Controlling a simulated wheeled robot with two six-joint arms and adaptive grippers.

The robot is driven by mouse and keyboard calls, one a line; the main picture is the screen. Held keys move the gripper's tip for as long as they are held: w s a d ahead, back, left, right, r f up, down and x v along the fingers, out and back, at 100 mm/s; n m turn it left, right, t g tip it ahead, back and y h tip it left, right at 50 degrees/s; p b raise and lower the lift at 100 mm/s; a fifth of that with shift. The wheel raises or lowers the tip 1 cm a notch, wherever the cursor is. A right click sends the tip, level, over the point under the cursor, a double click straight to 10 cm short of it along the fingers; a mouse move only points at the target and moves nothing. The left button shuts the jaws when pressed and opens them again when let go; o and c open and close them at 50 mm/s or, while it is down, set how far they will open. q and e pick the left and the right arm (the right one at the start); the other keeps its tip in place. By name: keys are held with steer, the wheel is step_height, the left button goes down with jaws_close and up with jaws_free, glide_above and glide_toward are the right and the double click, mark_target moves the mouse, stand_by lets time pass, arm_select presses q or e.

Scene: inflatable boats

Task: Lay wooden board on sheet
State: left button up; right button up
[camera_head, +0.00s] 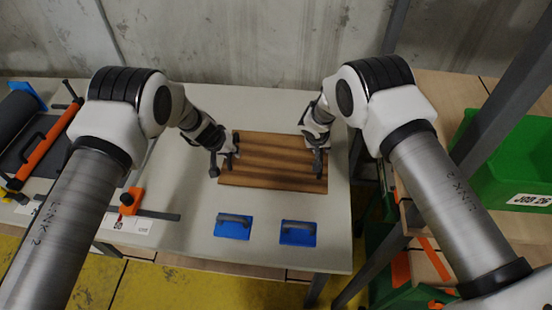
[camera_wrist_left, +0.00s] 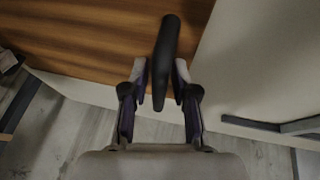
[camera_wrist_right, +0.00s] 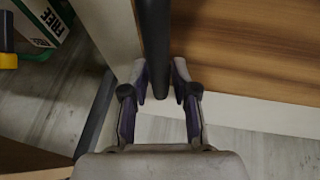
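The brown wooden board (camera_head: 270,158) is over the right half of the light table in the head view; I cannot tell if it touches the tabletop. It has a dark handle at each end. My left gripper (camera_head: 226,160) is at the left end, its fingers close around one handle (camera_wrist_left: 166,50). My right gripper (camera_head: 317,150) is at the right end, its fingers close around the other handle (camera_wrist_right: 155,40). Both grippers look shut on them. A dark grey sheet (camera_head: 50,158) lies at the table's left, partly hidden by my left arm.
Two blue trowel-like tools (camera_head: 233,228) (camera_head: 298,234) lie in front of the board. An orange clamp (camera_head: 130,200) and a dark roll (camera_head: 14,118) are at the left. A green bin (camera_head: 515,165) stands at the right. The back wall is close behind the table.

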arm_select(q)
jaws_close()
arm_select(e)
jaws_close()
arm_select(q)
steer(key=shift+r, duration=0.1)
arm_select(e)
steer(key=shift+r, duration=0.1)
